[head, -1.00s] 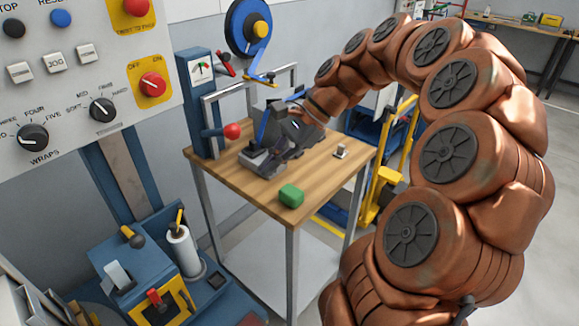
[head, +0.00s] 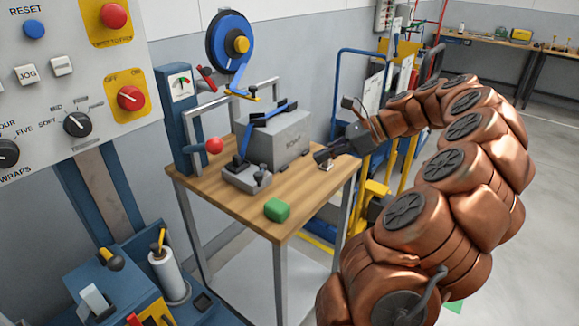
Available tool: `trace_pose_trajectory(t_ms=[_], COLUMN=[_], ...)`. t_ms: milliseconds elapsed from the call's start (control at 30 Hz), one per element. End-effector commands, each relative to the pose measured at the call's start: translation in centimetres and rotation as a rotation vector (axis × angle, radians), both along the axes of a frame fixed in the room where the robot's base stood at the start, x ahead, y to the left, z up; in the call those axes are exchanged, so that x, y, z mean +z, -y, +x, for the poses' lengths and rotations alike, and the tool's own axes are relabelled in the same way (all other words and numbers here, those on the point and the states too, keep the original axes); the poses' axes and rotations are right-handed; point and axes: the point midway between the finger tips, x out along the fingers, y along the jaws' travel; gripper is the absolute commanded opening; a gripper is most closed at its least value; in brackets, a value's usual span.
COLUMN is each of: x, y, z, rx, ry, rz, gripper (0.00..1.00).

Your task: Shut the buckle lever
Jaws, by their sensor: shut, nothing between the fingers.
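A grey metal block device (head: 246,178) with dark knobs sits on the wooden table in front of a grey box (head: 287,140). It appears to be the buckle; its lever is too small to make out clearly. A blue strap (head: 246,142) runs into it from above, and strap also lies over the box top by a black piece (head: 272,112). My gripper (head: 321,156) is shut and empty, low over the table's right side, apart from the buckle and right of the box. A small metal part (head: 326,166) there is mostly hidden by it.
A green block (head: 277,210) lies near the table's (head: 228,206) front corner. A blue post (head: 183,115) with a red-ball lever (head: 215,145) and a metal frame stand at the left. A blue and yellow cart (head: 377,192) stands beyond the right edge.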

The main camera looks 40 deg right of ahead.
Motion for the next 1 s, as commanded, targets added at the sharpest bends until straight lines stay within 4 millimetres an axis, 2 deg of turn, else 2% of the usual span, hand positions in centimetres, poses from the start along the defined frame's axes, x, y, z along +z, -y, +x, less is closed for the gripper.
trace_pose_trajectory(t_ms=[233, 667, 1000], x=[-1.3, -5.2, -5.4], y=[-1.7, -6.2, -8.9], z=[1.3, 5.4, 7.9], rx=[0.003, 0.004, 0.003], ry=[-0.002, 0.0, 0.0], rz=[0.001, 0.002, 0.001], gripper=[0.0, 0.0, 0.0])
